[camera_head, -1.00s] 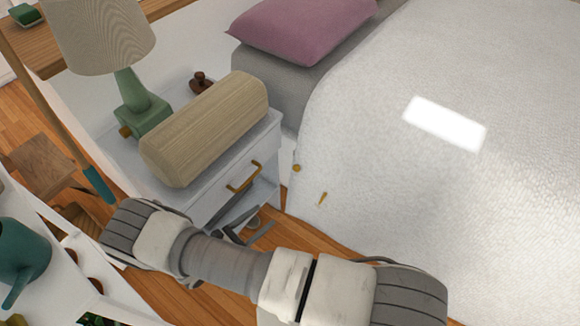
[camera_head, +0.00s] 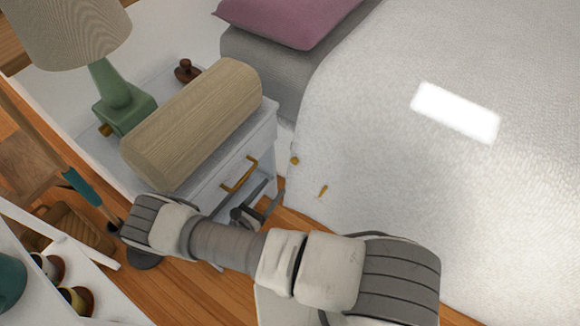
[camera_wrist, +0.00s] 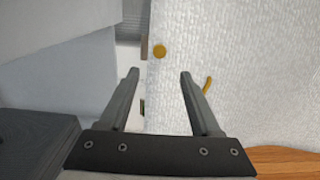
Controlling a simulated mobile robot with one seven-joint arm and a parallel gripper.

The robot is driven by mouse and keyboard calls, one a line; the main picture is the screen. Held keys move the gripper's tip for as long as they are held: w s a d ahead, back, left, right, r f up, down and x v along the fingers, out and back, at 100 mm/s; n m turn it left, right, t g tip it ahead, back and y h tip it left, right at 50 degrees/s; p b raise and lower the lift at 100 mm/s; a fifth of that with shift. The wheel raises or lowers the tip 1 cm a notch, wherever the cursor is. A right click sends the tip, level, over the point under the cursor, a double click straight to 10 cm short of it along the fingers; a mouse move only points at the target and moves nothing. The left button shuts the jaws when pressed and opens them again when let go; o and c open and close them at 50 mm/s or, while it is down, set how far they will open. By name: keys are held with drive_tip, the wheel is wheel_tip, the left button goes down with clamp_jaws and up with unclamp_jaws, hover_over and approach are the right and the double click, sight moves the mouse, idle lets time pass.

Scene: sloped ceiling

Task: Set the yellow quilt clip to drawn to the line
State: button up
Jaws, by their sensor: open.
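Two small yellow pieces are on the side of the white quilt (camera_head: 400,190). One is a round yellow disc (camera_head: 295,160), and the other is a thin, slightly bent yellow piece (camera_head: 323,191) lower and to its right. I cannot tell which one is the clip, and I see no clear line. My gripper (camera_wrist: 160,73) is open and empty. In the wrist view the round disc (camera_wrist: 160,51) shows just beyond the gap between the fingertips, and the bent piece (camera_wrist: 208,84) shows beside the right finger. Neither is held.
A white nightstand (camera_head: 205,190) with a brass drawer handle stands left of the bed, close to my gripper. A beige bolster (camera_head: 190,120) and a green lamp (camera_head: 120,100) stand on it. A white shelf (camera_head: 50,285) is at the lower left. Wooden floor shows between.

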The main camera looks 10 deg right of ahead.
sight(293, 163)
drive_tip(key=b+x, duration=0.2)
drive_tip(key=x, duration=0.8)
drive_tip(key=shift+w+d, duration=0.25)
drive_tip(key=shift+w, duration=0.05)
clamp_jaws()
idle(0.9)
